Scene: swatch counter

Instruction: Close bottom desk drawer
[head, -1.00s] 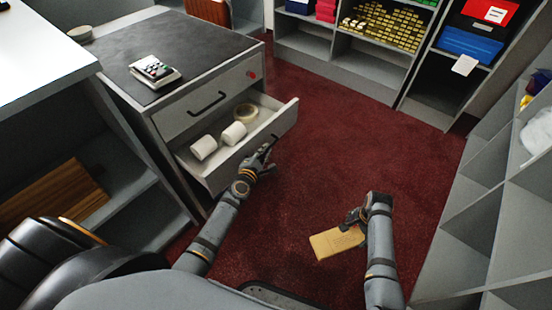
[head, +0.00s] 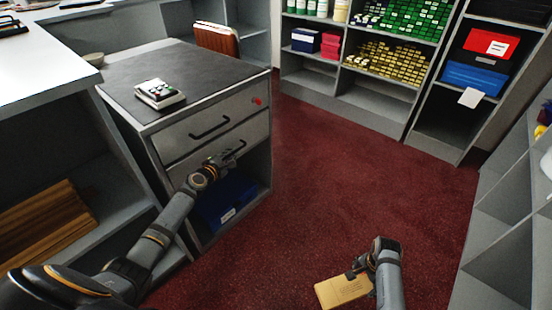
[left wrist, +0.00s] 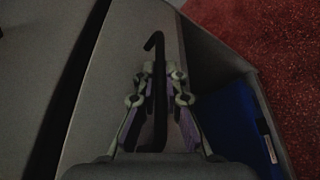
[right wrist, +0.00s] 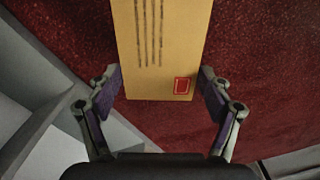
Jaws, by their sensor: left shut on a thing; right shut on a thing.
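The bottom drawer (head: 256,133) of the grey desk unit appears pushed in, its front roughly level with the drawer above. My left gripper (head: 232,157) is at its front. In the left wrist view, the left gripper (left wrist: 159,92) is shut on the black drawer handle (left wrist: 159,50), with a finger on each side. The drawer's inside and contents are hidden. My right gripper (head: 358,270) is shut on a tan packet (head: 340,291) low over the red floor. The packet (right wrist: 160,45) shows dark lines and a red mark in the right wrist view.
The upper drawer (head: 178,142) is shut, with a calculator-like device (head: 160,94) on the desk top. A blue box (head: 230,200) sits in the open space below the drawers. Shelves (head: 345,100) stand behind and at right. Red carpet (head: 330,190) in the middle is clear.

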